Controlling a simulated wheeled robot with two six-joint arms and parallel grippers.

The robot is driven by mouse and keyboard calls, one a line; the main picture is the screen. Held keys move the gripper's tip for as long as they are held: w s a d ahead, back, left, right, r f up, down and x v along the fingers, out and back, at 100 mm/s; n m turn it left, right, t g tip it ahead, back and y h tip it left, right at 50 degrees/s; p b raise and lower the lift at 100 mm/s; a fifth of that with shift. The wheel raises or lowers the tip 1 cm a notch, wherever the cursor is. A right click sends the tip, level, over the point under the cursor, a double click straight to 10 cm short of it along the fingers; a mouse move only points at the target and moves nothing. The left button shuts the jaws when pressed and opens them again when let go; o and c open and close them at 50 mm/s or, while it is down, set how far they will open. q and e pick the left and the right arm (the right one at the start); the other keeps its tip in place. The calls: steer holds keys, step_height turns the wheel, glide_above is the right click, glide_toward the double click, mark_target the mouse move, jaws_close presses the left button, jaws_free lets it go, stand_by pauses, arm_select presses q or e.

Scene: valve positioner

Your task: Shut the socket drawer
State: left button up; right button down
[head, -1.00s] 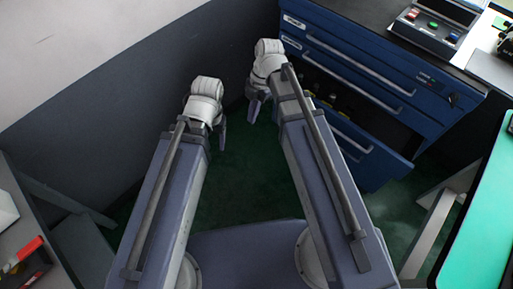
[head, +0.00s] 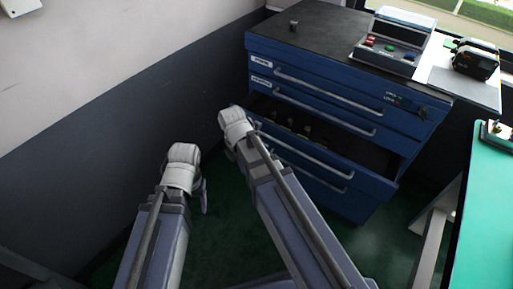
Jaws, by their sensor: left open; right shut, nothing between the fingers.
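The blue cabinet (head: 425,122) stands at the upper right in the head view. One of its drawers (head: 374,182), below two shut ones, is pulled out, and several small dark and yellowish items (head: 300,129) show inside. My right gripper (head: 236,127) is at the left end of this drawer. It is shut and empty, its fingertips mostly hidden behind its own wrist; I cannot tell whether it touches the drawer. My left gripper (head: 202,192) is open and empty, lower and to the left, above the green floor, apart from the cabinet.
A control box with coloured buttons (head: 391,47) and a small dark object (head: 294,26) stand on the cabinet top. A grey and white wall (head: 100,130) rises at the left. A green-topped table (head: 485,215) stands at the right. Green floor shows between.

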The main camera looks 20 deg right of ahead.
steer(key=w+d+f+t+h+b, duration=0.2)
steer(key=w+d+t+h+b, duration=0.1)
steer(key=w+d+h, duration=0.15)
steer(key=n+t+h+b, duration=0.3)
steer(key=t+h, duration=0.1)
steer(key=t, duration=0.1)
glide_toward(274, 130)
steer(key=b+x, duration=0.4)
steer(key=x, duration=0.1)
steer(key=shift+w+a, duration=0.1)
steer(key=shift+a, duration=0.05)
steer(key=shift+w+d+f+b, duration=0.25)
steer(key=shift+w+d+b, duration=0.15)
steer(key=shift+d+b, duration=0.1)
arm_select(q)
step_height(274, 130, down, 12)
steer(key=shift+f, duration=0.25)
arm_select(e)
steer(key=w+d, duration=0.6)
steer(key=d, duration=0.1)
steer(key=w+d, duration=0.3)
steer(key=d, duration=0.1)
steer(key=shift+d, duration=0.15)
arm_select(q)
steer(key=shift+a, duration=0.15)
arm_select(e)
steer(key=shift+d+r, duration=0.1)
steer(key=shift+d, duration=0.1)
